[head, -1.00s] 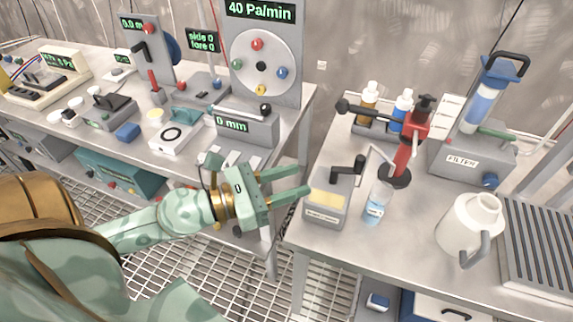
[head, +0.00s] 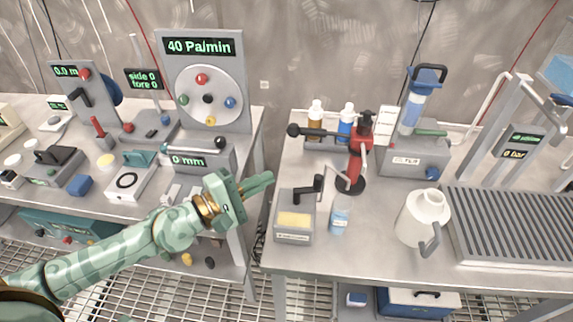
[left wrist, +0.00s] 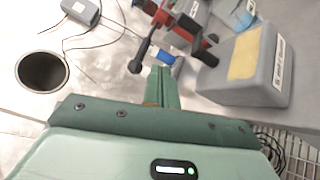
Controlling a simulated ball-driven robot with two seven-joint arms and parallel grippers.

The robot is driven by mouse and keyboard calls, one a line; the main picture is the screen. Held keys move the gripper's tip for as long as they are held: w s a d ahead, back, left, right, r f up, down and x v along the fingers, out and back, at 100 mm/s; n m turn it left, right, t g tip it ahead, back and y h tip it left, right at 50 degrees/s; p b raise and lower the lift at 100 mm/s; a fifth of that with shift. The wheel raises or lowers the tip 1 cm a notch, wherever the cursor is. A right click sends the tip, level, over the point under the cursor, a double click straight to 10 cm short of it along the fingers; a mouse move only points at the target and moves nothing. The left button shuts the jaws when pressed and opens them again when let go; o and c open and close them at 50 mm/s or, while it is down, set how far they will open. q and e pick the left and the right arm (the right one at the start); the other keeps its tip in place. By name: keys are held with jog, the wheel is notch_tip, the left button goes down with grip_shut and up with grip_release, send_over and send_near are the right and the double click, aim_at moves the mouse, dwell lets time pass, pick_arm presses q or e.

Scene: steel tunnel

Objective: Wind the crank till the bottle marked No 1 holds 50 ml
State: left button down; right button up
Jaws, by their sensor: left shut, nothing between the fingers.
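A grey box (head: 294,232) with a yellow panel stands at the left end of the right-hand table. A black crank (head: 318,187) rises from its top. A small clear bottle (head: 340,215) with pale blue contents stands just right of the box; its label and level are too small to read. My left gripper (head: 270,180) is left of the box, about crank height in the picture, apart from it. Its fingers are shut and empty. In the left wrist view the closed fingers (left wrist: 162,75) point ahead, with the box (left wrist: 250,70) to their right. My right gripper is not in view.
A red stand (head: 357,160) with a black arm is behind the bottle. A white jug (head: 424,218) and a ribbed grey tray (head: 515,225) stand to the right. A gap separates this table from the left bench (head: 235,262).

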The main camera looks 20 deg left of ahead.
aim_at(307, 190)
pick_arm(q)
jog(key=w+d+m, duration=0.1)
jog(key=w+d, duration=0.1)
jog(key=w+d+m, duration=0.1)
jog(key=w+d, duration=0.1)
jog(key=w+d+f+m, duration=0.1)
jog(key=w+d, duration=0.1)
jog(key=d, duration=0.1)
jog(key=shift+s+d, duration=0.2)
jog(key=shift+f, duration=0.1)
dwell(0.4)
